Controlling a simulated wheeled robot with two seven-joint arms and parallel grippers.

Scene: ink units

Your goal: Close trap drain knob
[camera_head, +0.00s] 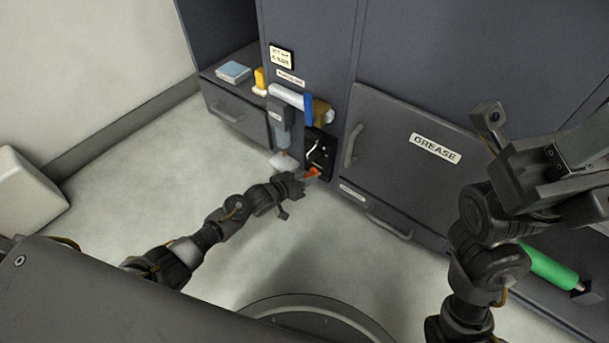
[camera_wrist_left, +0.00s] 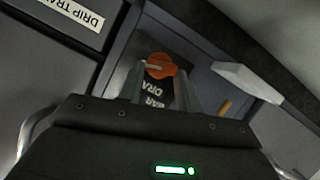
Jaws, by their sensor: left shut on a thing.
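The trap drain knob (camera_head: 314,172) is a small orange-red knob low on the dark cabinet front, below the black panel. My left gripper (camera_head: 304,177) reaches it from the left. In the left wrist view the orange knob (camera_wrist_left: 161,66) shows a pale bar across its face and sits between the two fingertips of my left gripper (camera_wrist_left: 162,82), which is shut on it. A dark label with white letters, partly hidden, lies just below the knob. My right gripper (camera_head: 520,150) is raised at the right, away from the knob; its jaw gap is unclear.
A "GREASE" door (camera_head: 395,125) with a handle is to the right. A green cylinder (camera_head: 549,267) lies at lower right.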

